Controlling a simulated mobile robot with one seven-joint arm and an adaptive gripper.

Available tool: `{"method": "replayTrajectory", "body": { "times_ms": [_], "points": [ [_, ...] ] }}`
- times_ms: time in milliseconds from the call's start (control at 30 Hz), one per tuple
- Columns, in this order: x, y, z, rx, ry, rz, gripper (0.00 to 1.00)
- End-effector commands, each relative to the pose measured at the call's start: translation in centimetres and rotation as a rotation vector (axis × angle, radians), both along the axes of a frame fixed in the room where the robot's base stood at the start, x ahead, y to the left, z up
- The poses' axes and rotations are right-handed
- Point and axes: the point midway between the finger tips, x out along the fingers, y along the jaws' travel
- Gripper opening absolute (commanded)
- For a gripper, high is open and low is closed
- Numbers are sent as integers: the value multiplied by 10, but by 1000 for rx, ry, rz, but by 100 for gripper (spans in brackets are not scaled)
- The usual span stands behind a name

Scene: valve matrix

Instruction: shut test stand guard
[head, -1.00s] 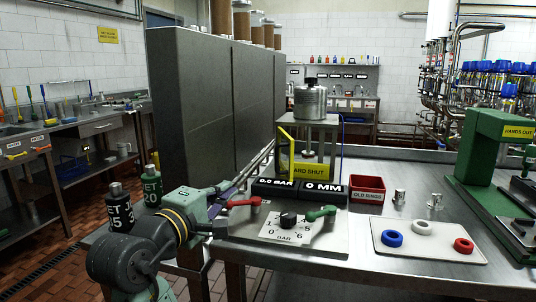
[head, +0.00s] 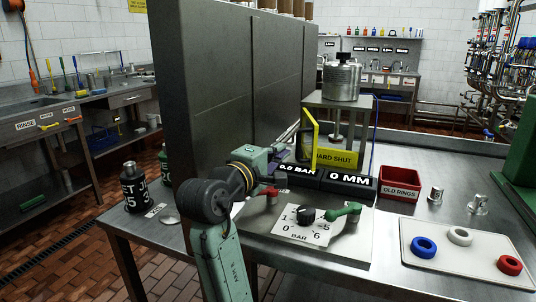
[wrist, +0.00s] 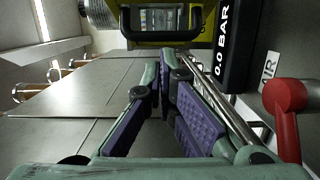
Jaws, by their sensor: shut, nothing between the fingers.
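The test stand (head: 366,104) is a metal frame with a round steel weight (head: 341,80) on top. Its guard (head: 317,130) is a yellow-edged panel standing out at an angle on the stand's left side, so it looks open. My gripper (wrist: 165,82) has purple-padded fingers that are shut and empty. In the head view my arm largely hides the fingers.
Black displays reading 0.0 BAR (head: 298,170) and 0 MM (head: 349,184) stand before the stand. A red lever (head: 270,194) and green lever (head: 345,212) flank a dial (head: 305,214). A red OLD RINGS bin (head: 399,183) and ring tray (head: 465,250) are right. A tall grey cabinet (head: 245,80) rises behind.

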Motion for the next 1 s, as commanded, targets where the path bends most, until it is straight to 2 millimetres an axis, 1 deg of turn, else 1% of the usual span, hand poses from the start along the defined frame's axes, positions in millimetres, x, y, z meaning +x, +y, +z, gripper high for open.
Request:
{"method": "replayTrajectory", "body": {
  "times_ms": [33, 100, 267, 667, 1000],
  "points": [
    [7, -4, 1, 0, 2, -2, 0],
    [13, -7, 1, 0, 1, -2, 0],
    [20, -10, 0, 0, 0, 0, 0],
    [20, -12, -1, 1, 0, 4, 0],
    [19, -23, -1, 4, 3, 63, 0]
  ]
}}
